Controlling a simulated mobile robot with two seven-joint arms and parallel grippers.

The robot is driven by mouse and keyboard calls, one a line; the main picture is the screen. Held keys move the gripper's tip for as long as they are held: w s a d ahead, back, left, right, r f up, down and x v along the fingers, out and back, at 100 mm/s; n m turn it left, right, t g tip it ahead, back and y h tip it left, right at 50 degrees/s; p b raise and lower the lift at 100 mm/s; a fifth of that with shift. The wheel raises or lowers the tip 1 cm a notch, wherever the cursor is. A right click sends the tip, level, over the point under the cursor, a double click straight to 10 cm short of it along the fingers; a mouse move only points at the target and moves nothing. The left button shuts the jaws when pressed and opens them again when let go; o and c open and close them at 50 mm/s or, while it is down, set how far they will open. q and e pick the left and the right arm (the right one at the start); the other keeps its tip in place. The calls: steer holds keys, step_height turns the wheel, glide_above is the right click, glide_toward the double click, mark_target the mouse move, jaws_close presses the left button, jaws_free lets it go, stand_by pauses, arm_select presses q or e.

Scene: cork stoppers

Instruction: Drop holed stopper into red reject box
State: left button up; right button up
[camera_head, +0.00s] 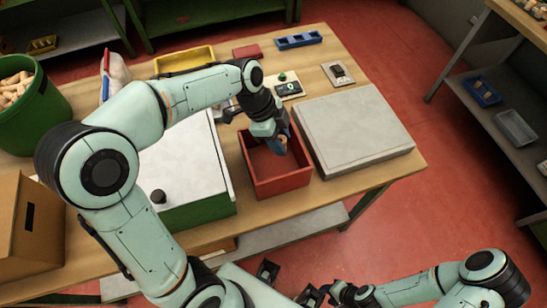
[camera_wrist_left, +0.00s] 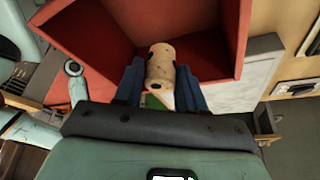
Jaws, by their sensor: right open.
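The holed stopper (camera_wrist_left: 161,66), a tan cork cylinder with dark hole-like spots, sits between the blue fingers of my left gripper (camera_wrist_left: 160,86), which is shut on it. In the head view my left gripper (camera_head: 283,143) points down over the opening of the red reject box (camera_head: 282,185). The box is open-topped and also shows in the left wrist view (camera_wrist_left: 92,32), its inside behind the stopper. In the head view the stopper is mostly hidden by the fingers. My right gripper (camera_head: 312,294) is low at the bottom edge, open, away from the table and only partly clear.
A grey slab (camera_head: 352,130) stands right of the box. A white-topped green case (camera_head: 185,168) stands left of it. A green bin of corks (camera_head: 38,110), a cardboard box (camera_head: 30,235), a yellow tray (camera_head: 185,58) and a blue tray (camera_head: 298,40) share the table.

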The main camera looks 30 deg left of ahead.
arm_select(q)
steer(key=shift+o, duration=1.2)
steer(key=p+v, duration=0.1)
steer(key=v, duration=1.2)
steer(key=shift+r, duration=0.25)
arm_select(e)
steer(key=shift+w+r, duration=0.45)
steer(key=shift+r, duration=0.4)
arm_select(q)
steer(key=shift+s+f, duration=0.1)
